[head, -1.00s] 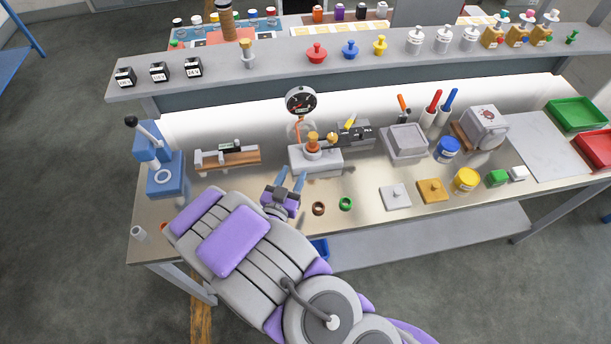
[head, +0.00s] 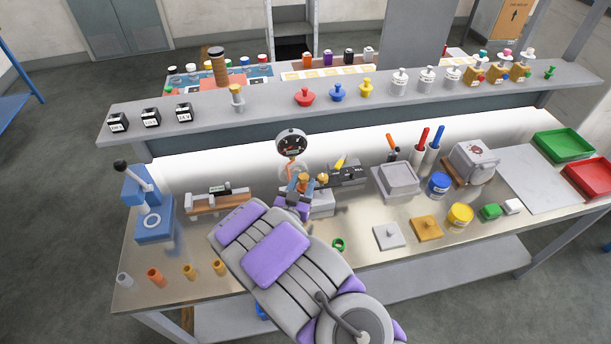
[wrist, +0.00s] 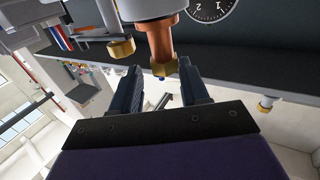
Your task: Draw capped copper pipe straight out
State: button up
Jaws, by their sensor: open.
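The copper pipe (wrist: 161,42) with its brass hex cap (wrist: 164,68) sits in a pale round fitting (wrist: 150,10) in the wrist view. In the head view the capped pipe (head: 303,181) rises from the grey block (head: 322,203) in front of the dial gauge (head: 292,143). My gripper (wrist: 160,72) is open, with a finger on each side near the brass cap. The wrist view does not show clear contact. In the head view my gripper (head: 299,192) is at the pipe and covers part of the block.
A second brass knob (head: 323,180) stands close at the pipe's right, beside a black device (head: 346,173). A wooden fixture (head: 220,201) and blue lever press (head: 148,205) stand to the left. The shelf (head: 270,105) runs behind. A green ring (head: 339,244) lies in front.

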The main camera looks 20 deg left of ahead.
aim_at(300, 181)
jog(key=w, duration=0.2)
jog(key=w+a, duration=0.1)
jog(key=w, duration=0.1)
jog(key=shift+a+f, duration=0.1)
jog(key=shift+f, duration=0.1)
jog(key=shift+w, duration=0.2)
jog(key=shift+d+r, duration=0.1)
jog(key=shift+d, duration=0.1)
jog(key=shift+d, duration=0.15)
jog(key=shift+c, duration=0.3)
jog(key=shift+a, duration=0.2)
jog(key=c, duration=0.7)
jog(key=shift+r+p, duration=1.1)
jog(key=shift+r, duration=2.25)
jog(key=shift+c, duration=0.2)
